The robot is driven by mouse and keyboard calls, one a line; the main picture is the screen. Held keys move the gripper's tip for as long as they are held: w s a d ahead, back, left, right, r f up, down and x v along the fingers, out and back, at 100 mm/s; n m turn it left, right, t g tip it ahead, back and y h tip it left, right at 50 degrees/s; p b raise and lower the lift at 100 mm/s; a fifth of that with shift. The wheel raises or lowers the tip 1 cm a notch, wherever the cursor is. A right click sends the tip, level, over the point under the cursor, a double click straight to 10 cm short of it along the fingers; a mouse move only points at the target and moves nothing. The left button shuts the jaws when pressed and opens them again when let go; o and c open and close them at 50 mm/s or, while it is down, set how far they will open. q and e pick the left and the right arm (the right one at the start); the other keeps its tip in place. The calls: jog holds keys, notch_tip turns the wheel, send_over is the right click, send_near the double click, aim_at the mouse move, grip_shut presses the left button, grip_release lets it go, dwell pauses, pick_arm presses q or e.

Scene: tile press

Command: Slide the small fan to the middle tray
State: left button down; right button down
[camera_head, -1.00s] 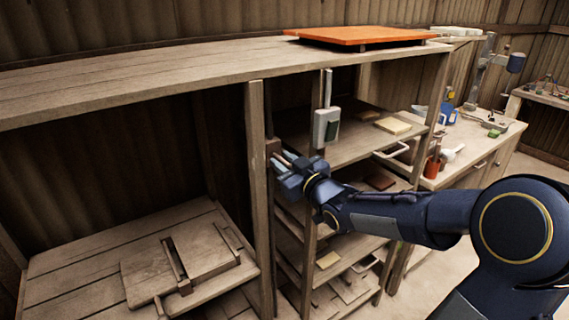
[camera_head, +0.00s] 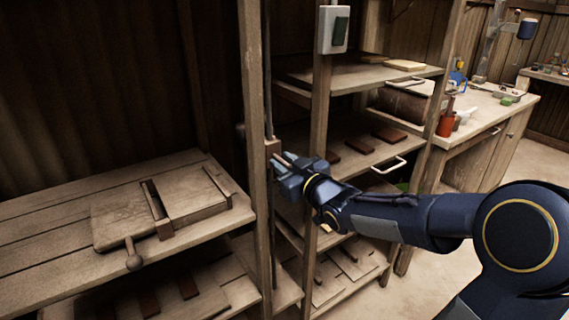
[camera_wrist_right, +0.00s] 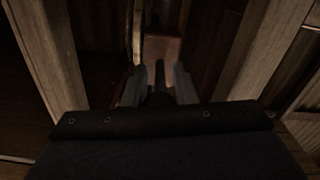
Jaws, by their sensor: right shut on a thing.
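My right gripper (camera_head: 286,163) is shut on a brown block (camera_head: 271,147) on a thin vertical rod (camera_head: 268,85) beside the shelf post. The block also shows between the fingers in the right wrist view (camera_wrist_right: 162,50). A small dark rounded thing (camera_head: 240,130) peeks out left of the post; I cannot tell whether it is the fan. In the right bay, a middle tray (camera_head: 350,166) with a white handle holds brown slats, at about the gripper's height. One tray (camera_head: 352,77) is above it and lower boards are below. My left gripper is not in view.
A wooden post (camera_head: 252,75) stands just left of the gripper, and another post (camera_head: 318,110) just right. A grey switch box (camera_head: 333,30) hangs above. A wooden board with a knobbed handle (camera_head: 120,215) lies on the left shelf. A workbench (camera_head: 490,115) stands at the right.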

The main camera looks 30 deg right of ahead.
jog(key=shift+f, duration=0.1)
dwell(0.3)
jog(key=c, duration=1.2)
grip_release()
jog(key=shift+c, duration=0.2)
jog(key=s, duration=0.8)
jog(key=shift+d, duration=0.3)
